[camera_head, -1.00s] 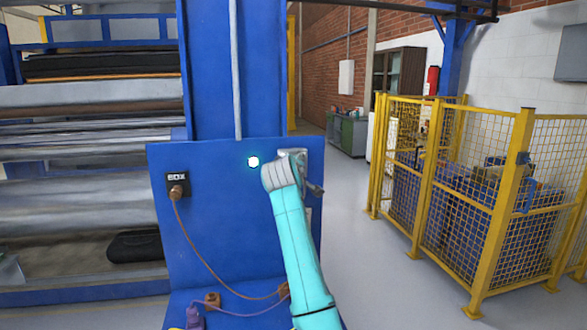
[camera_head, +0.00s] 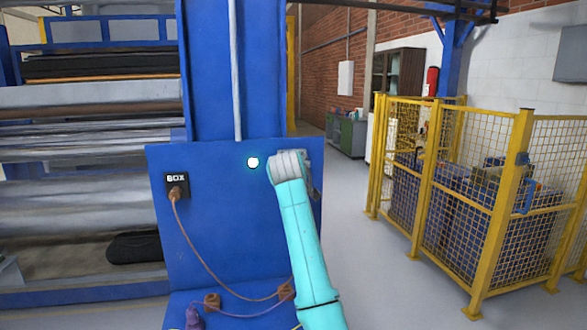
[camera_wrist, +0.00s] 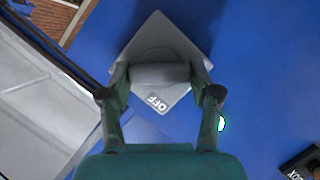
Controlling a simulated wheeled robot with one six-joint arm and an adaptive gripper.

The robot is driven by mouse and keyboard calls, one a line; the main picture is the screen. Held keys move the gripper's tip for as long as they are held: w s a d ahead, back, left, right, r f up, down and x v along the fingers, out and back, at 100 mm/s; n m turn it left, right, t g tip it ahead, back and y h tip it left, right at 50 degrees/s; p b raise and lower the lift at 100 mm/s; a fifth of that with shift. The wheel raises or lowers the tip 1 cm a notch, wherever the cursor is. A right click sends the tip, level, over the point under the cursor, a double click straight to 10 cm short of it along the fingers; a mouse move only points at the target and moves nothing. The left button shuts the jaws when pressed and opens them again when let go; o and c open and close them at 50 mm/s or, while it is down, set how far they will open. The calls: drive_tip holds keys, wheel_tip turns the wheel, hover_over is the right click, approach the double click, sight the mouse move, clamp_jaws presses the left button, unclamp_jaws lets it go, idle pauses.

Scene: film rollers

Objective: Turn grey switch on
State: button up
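The grey switch is a grey square plate (camera_wrist: 153,30) with a thick grey knob (camera_wrist: 160,74) and the word OFF on it, fixed to the blue panel. In the wrist view my gripper (camera_wrist: 161,80) has its two fingers apart, one at each end of the knob. Whether the fingertips press on it I cannot tell. In the head view the switch plate (camera_head: 302,157) shows only in part behind my turquoise arm, and my gripper is mostly hidden there.
A black box (camera_head: 177,181) labelled BOX, with a brown cable, is on the blue panel (camera_head: 225,215) to the left. A roller machine (camera_head: 85,130) stands further left. A yellow mesh fence (camera_head: 480,190) stands right, with open floor before it.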

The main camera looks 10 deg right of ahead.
drive_tip(key=o, duration=0.4)
drive_tip(key=v, duration=1.2)
drive_tip(key=shift+f, duration=0.15)
